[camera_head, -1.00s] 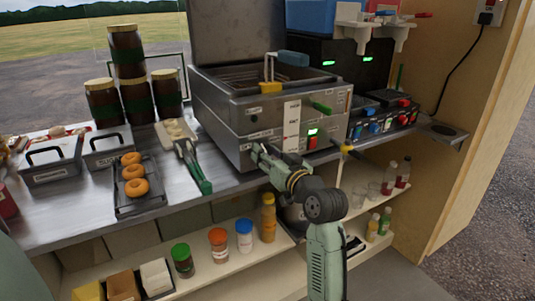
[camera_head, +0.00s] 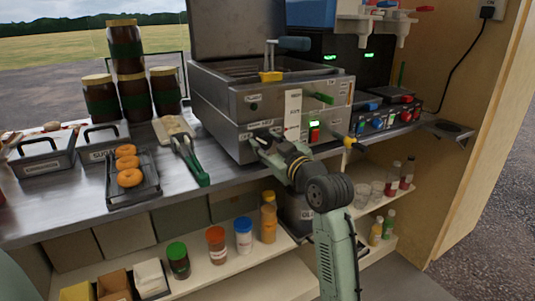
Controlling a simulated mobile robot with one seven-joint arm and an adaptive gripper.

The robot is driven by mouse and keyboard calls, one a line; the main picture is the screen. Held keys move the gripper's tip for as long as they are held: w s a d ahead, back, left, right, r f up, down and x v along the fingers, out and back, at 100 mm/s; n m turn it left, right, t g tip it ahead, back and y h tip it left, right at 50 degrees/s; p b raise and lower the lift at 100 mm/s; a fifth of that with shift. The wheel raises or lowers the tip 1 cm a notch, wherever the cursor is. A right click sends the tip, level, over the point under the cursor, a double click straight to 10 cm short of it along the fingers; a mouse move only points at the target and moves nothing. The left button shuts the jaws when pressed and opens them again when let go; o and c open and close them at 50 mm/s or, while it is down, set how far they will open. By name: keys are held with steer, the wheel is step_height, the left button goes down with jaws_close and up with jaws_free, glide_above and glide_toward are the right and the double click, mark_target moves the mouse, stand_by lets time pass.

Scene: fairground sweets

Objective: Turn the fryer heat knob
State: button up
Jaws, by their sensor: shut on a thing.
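The metal fryer (camera_head: 232,113) stands on the counter with its lid raised at the back. A fry basket with a dark blue-grey handle (camera_head: 294,43) sits in it. The fryer front carries labels, a green handle (camera_head: 324,98) and a lit green display (camera_head: 314,125). My gripper (camera_head: 258,144) is at the lower left of the fryer front, just under a small label. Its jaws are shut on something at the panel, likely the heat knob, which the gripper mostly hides.
Green-handled tongs (camera_head: 192,163) lie left of my gripper, beside a tray of doughnuts (camera_head: 147,186). Stacked dark jars (camera_head: 128,61) stand at the back left. A control unit with red and blue knobs (camera_head: 388,119) is right of the fryer. Bottles and jars (camera_head: 244,236) fill the shelf below.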

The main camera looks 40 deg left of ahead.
steer(key=shift+n+b, duration=1.05)
steer(key=shift+n, duration=0.35)
steer(key=o, duration=1.2)
steer(key=shift+c, duration=0.2)
steer(key=shift+s+d, duration=0.1)
steer(key=v, duration=1.1)
steer(key=shift+d, duration=0.4)
steer(key=shift+s, duration=0.15)
